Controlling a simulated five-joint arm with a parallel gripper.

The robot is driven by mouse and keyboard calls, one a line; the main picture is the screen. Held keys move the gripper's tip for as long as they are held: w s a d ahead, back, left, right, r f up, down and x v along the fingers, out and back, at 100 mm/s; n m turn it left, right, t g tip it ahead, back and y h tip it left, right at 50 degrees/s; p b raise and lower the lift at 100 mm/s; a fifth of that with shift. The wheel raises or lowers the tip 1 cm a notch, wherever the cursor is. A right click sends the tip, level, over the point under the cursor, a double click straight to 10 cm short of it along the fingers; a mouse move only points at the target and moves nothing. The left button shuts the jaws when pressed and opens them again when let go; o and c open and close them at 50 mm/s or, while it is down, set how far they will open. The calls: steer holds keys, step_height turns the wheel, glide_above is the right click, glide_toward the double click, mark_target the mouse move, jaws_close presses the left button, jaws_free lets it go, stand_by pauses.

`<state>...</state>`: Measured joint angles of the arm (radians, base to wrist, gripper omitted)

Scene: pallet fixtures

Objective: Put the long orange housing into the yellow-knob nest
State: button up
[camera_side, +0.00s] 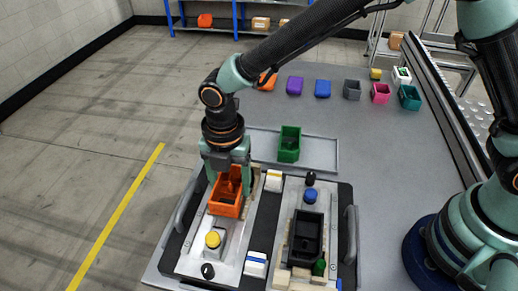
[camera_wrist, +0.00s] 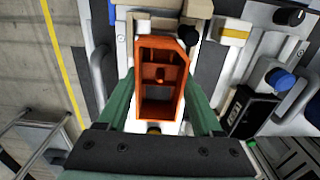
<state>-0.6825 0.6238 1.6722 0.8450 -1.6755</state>
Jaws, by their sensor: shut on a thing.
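The long orange housing (camera_side: 226,204) is an open-topped box, held upright between the fingers of my gripper (camera_side: 228,172). In the wrist view the housing (camera_wrist: 141,85) shows its inner walls, with one green finger on each side of it. It is over the left pale plate (camera_side: 190,262) of the fixture, the one with the yellow knob (camera_side: 213,239). The knob is just in front of the housing in the side view. I cannot tell whether the housing touches the nest; its underside is hidden.
A black housing (camera_side: 305,238) sits on the right plate with the blue knob (camera_side: 310,194). A green housing (camera_side: 289,145) stands on a grey tray (camera_side: 322,160) behind. White blocks (camera_side: 256,264) and handles (camera_side: 188,207) flank the plates. Several coloured parts line the table's back.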

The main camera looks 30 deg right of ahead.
steer(key=shift+f, duration=0.6)
steer(key=shift+f, duration=0.25)
steer(key=o, duration=1.5)
step_height(320, 180, up, 12)
steer(key=shift+r, duration=0.1)
steer(key=s+d+r+m+t, duration=0.2)
steer(key=d+m, duration=0.7)
steer(key=s+d+r+m+t, duration=0.1)
steer(key=s+d+r+m, duration=0.1)
steer(key=d+m, duration=0.7)
steer(key=s+d+r+m+t, duration=0.2)
steer(key=d+r+m, duration=0.2)
steer(key=d+m, duration=0.5)
steer(key=shift+s+d+r+t, duration=0.1)
steer(key=shift+s+d+t, duration=0.2)
steer(key=shift+d, duration=0.5)
